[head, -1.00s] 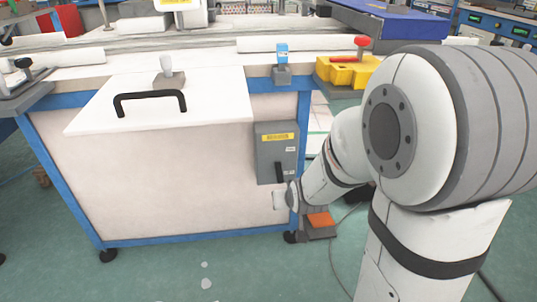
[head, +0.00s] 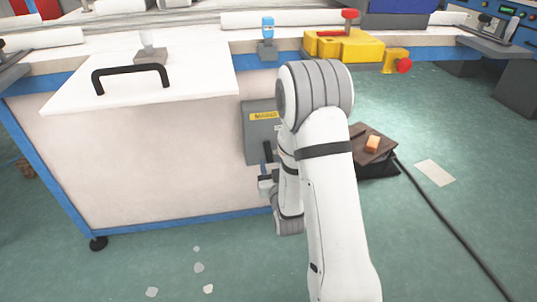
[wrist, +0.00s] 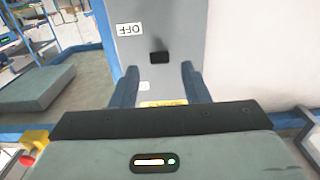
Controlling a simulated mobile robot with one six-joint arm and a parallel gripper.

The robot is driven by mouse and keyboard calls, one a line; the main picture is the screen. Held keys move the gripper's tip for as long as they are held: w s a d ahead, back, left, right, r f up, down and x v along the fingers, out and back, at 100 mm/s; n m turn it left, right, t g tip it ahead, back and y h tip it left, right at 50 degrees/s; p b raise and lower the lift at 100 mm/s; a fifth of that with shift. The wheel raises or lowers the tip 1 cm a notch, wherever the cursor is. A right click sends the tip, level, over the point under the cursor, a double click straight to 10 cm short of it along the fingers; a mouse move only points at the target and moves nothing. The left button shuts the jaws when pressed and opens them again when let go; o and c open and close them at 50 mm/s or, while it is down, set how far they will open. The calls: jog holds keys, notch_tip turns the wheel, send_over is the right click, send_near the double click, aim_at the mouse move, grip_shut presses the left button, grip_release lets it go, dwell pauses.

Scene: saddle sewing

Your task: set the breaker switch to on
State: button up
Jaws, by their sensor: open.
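The breaker box (head: 259,128) is grey with a yellow label, fixed to the right side of the table's front panel. My arm hides its right part in the head view. In the wrist view the box (wrist: 180,30) appears upside down, with an OFF label (wrist: 130,28) and the yellow label low in the picture. The black switch handle (wrist: 159,57) stands out between my fingers, seen nearly end-on; contact is not visible. My gripper (wrist: 160,76) is open and empty, its two blue fingers either side of the handle's line. It also shows in front of the box in the head view (head: 267,153).
A white hinged panel with a black handle (head: 130,76) is left of the box. A yellow unit (head: 343,46) and a red stop button (head: 404,65) sit above right. A foot pedal (head: 371,148) and cable lie on the floor at right.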

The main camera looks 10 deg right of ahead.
aim_at(270, 157)
jog(key=w+b, duration=0.1)
jog(key=w, duration=0.5)
jog(key=shift+w, duration=0.2)
grip_shut()
dwell(0.4)
